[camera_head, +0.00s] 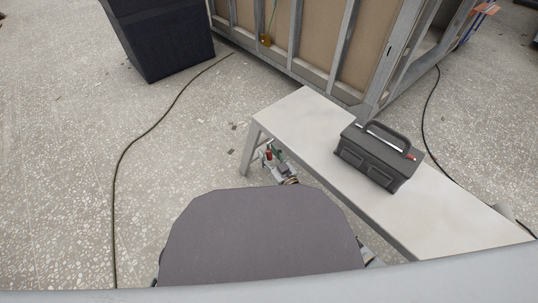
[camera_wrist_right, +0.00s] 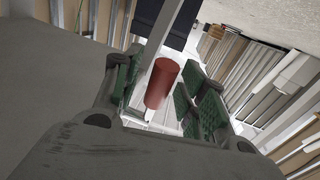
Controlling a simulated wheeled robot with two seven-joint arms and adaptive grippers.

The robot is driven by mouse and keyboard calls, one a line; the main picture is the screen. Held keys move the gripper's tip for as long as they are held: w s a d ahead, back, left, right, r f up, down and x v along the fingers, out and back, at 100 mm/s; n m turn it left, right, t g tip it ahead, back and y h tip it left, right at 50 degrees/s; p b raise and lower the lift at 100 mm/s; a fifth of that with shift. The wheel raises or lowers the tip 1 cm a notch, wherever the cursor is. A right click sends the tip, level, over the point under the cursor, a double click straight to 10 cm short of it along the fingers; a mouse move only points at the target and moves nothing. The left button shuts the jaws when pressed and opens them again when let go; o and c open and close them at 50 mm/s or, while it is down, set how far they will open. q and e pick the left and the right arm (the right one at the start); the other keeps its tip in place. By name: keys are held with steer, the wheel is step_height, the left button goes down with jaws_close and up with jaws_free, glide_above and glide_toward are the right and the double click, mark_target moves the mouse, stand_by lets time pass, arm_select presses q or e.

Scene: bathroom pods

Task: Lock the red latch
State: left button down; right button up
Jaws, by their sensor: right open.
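A red cylindrical piece (camera_wrist_right: 163,83), which looks like the latch, shows in the right wrist view between the green-padded fingers of my right gripper (camera_wrist_right: 166,98). The fingers stand apart on either side of it; I cannot tell whether either touches it. In the head view the red piece (camera_head: 268,155) is small, beside the legs of a white bench, with my right gripper (camera_head: 279,164) next to it. What the red piece is fixed to is hidden, and its lock position cannot be told. My left gripper is not in view.
The white bench (camera_head: 300,115) carries a dark grey toolbox (camera_head: 378,158) with a small red tip. A framed wall (camera_head: 330,45) stands behind, a dark box (camera_head: 165,40) at the upper left. A black cable (camera_head: 135,140) crosses the speckled floor; the floor at left is otherwise mostly clear.

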steer(key=shift+c, duration=0.3)
jaws_close()
steer(key=shift+p, duration=0.35)
